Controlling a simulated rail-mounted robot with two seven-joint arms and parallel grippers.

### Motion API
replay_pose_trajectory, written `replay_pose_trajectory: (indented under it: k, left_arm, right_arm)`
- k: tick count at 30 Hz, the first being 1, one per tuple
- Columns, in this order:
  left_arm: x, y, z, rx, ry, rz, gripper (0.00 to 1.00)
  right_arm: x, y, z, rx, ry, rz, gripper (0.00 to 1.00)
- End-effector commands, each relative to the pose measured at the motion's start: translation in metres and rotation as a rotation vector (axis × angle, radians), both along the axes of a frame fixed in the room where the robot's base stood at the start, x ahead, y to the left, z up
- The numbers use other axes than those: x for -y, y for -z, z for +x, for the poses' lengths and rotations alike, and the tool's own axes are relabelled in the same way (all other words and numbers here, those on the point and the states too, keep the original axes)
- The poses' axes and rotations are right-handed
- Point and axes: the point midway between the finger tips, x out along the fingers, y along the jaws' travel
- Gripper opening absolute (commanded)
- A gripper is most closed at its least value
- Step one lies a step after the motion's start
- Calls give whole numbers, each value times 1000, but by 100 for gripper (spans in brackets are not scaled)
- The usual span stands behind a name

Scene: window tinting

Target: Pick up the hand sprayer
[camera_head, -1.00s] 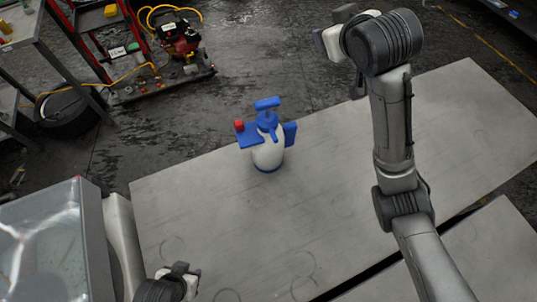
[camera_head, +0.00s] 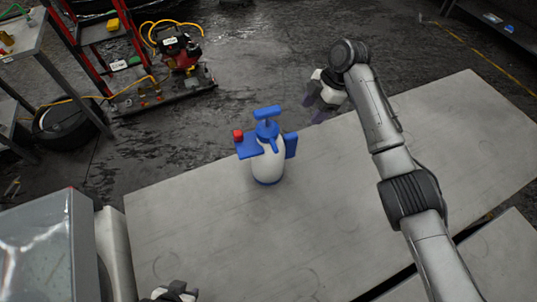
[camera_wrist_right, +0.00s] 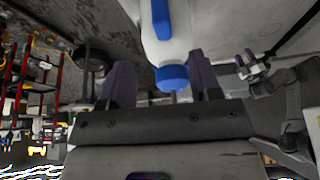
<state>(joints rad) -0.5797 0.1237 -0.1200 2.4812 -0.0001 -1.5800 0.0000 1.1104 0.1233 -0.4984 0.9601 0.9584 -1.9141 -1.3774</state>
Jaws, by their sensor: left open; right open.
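The hand sprayer (camera_head: 268,168) stands upright on the grey table (camera_head: 200,225). It has a white body, a blue pump handle, blue side parts and a red cap. My right gripper (camera_head: 316,105) is open and empty, to the right of the sprayer and apart from it. In the right wrist view the sprayer (camera_wrist_right: 172,45) shows ahead, beyond and between the two open fingers (camera_wrist_right: 165,85) of that gripper. My left gripper (camera_head: 172,292) is at the bottom edge of the head view, far from the sprayer and partly cut off.
A red compressor-like machine (camera_head: 182,52) with a yellow hose stands on the floor at the back left, beside a red rack and a tyre (camera_head: 68,122). A grey box-like surface (camera_head: 35,250) fills the lower left. The table around the sprayer is clear.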

Motion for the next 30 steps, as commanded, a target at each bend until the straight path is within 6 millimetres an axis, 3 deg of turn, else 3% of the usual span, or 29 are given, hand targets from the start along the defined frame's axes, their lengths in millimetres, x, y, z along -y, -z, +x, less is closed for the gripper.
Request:
replay_pose_trajectory:
  k: [15,30]
  left_arm:
    - [3,8,0,-1,-6,-9,43]
    - [-1,11,0,-2,3,5,43]
  right_arm:
    - [-27,70,-9,9,-22,2,57]
    - [-38,96,-15,9,-22,3,57]
